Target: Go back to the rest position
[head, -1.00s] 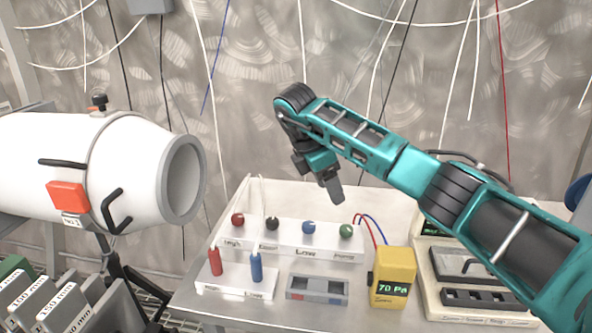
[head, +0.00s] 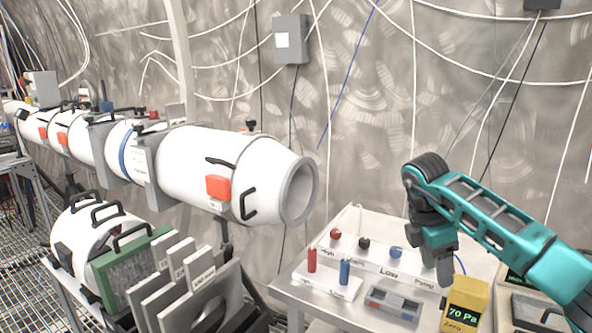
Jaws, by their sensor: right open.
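My right gripper (head: 443,268) hangs from the teal right arm (head: 490,215), pointing down above the right part of the steel table. Its fingers are open, and I see nothing held between them. It covers part of the white block with sockets (head: 372,262), including the area of the green socket. My left gripper is out of the frame.
The table (head: 300,290) carries a stand with a red plug (head: 312,260) and a blue plug (head: 344,271), a grey tray (head: 393,304) and a yellow meter (head: 465,304) reading 70 Pa. White tube sections (head: 185,165) line the left. Slotted plates (head: 190,290) stand below them.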

